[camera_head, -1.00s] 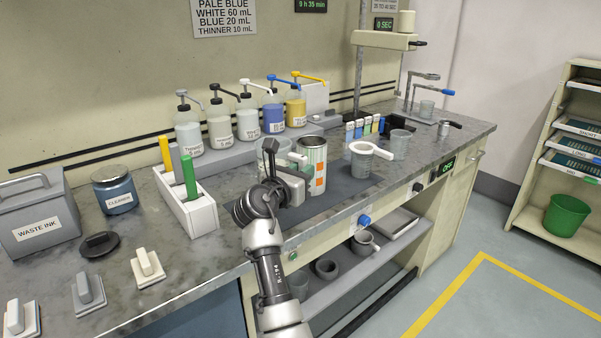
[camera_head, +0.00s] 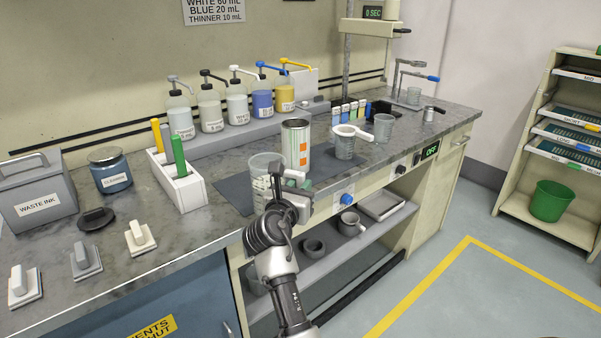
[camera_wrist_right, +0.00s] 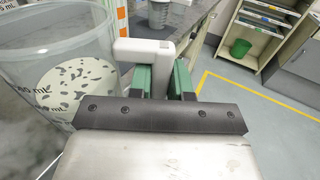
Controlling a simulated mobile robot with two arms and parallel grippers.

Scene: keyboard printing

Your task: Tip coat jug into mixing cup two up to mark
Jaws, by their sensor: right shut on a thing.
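My right gripper (camera_head: 292,180) is shut on the pale handle (camera_wrist_right: 143,50) of a clear jug (camera_head: 264,168). In the right wrist view, the jug (camera_wrist_right: 60,50) has mL marks and a pale content with dark flecks low inside. It looks roughly upright, near the front of the dark mat; I cannot tell whether it touches the mat. A clear cup (camera_head: 345,148) with a white ring-shaped strainer (camera_head: 351,131) on top stands farther right. Another clear cup (camera_head: 384,129) stands behind it. No label shows which is mixing cup two. My left gripper is out of view.
A can with orange patches (camera_head: 297,142) stands just behind the jug. Pump bottles (camera_head: 237,103) line the back. The dark mat (camera_head: 236,190) has bare room left of the jug.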

